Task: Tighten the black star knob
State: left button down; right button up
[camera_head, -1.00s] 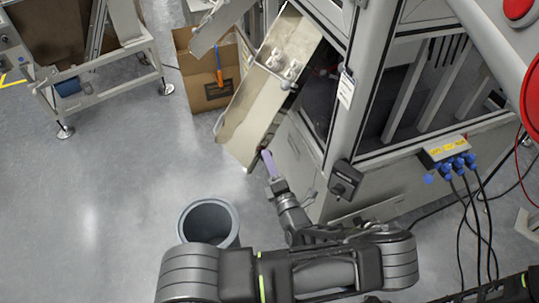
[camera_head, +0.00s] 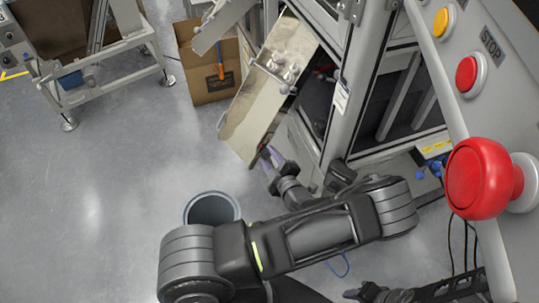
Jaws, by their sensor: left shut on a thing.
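My left gripper (camera_head: 268,157) reaches up to the lower side edge of the beige sloping chute (camera_head: 262,100). Its purple-grey fingers are shut on a small dark thing there, which I take to be the black star knob. The fingers and the chute edge hide most of it, so its star shape does not show. A dark part of my right arm (camera_head: 430,293) shows at the bottom right edge; whether its jaws are open or shut does not show.
A grey bin (camera_head: 212,208) stands below the chute, close to my left arm. A cardboard box (camera_head: 208,72) is behind the chute. The machine frame (camera_head: 358,85) rises to the right. A panel with a red stop button (camera_head: 480,180) fills the right side. The floor at left is clear.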

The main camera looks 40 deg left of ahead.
pick_arm(q)
jog(key=shift+w+m+g+p, duration=0.1)
jog(key=shift+m+g+p, duration=0.4)
jog(key=shift+m, duration=0.4)
jog(key=c, duration=0.9)
grip_release()
jog(key=shift+c, duration=0.2)
jog(key=shift+d, duration=0.1)
jog(key=b+v, duration=0.1)
jog(key=v, duration=0.6)
jog(key=shift+d+r+b, duration=0.25)
jog(key=shift+d+b, duration=0.05)
